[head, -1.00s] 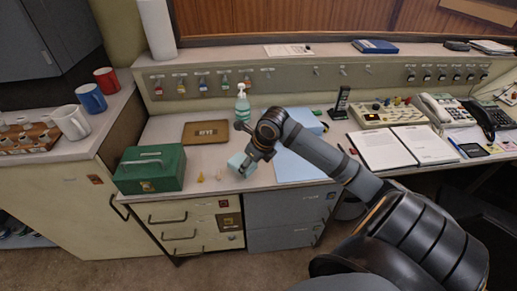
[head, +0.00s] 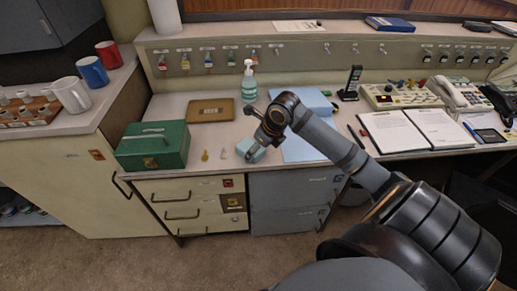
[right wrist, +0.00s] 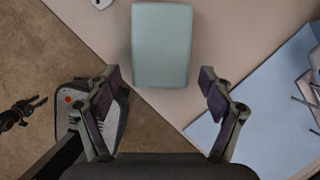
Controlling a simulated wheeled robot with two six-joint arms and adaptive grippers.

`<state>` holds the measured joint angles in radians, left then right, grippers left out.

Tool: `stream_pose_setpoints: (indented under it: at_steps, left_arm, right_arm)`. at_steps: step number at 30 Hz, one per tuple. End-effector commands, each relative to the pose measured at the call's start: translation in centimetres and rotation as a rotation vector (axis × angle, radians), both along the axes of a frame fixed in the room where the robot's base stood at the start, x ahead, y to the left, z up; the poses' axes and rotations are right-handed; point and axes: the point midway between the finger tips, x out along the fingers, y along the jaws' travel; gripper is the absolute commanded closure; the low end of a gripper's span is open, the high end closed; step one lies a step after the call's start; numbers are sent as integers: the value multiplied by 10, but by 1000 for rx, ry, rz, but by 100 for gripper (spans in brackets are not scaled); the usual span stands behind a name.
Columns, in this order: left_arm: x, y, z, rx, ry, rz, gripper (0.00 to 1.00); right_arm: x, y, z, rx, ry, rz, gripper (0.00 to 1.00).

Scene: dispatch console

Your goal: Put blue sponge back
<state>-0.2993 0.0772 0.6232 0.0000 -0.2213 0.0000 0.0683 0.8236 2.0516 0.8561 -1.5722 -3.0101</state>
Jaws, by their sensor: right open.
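The blue sponge (head: 246,149) is a pale blue-green block on the desk, near its front edge, in the head view. In the right wrist view the sponge (right wrist: 162,45) lies beyond my fingertips, roughly centred between them. My right gripper (right wrist: 160,80) is open and empty, with a finger to either side and neither touching the sponge. In the head view my right gripper (head: 257,147) comes down over the sponge and hides part of it. A small dark gripper, apparently my left (right wrist: 24,112), shows far off at the left of the wrist view; its opening is unclear.
A green cash box (head: 152,147) and brown tray (head: 210,111) stand to the left. A soap bottle (head: 249,84) stands behind. Small brass pieces (head: 205,155) lie beside the sponge. Blue sheets (head: 305,140) lie to the right. The desk's front edge is close.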

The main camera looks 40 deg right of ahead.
Motion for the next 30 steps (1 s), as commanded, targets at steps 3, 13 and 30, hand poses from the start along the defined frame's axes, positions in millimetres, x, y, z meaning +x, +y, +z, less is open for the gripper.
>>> stream_pose_setpoints:
  at_steps: [3,13,30]
  left_arm:
    - [-1,0,2,0,2,0,60]
    - [-3,3,16,3,4,0,60]
    - [-3,3,99,3,4,0,60]
  right_arm:
    - [0,0,2,0,0,0,18]
    - [-17,-7,47,-13,-1,2,18]
    - [-39,-9,109,-1,4,-2,18]
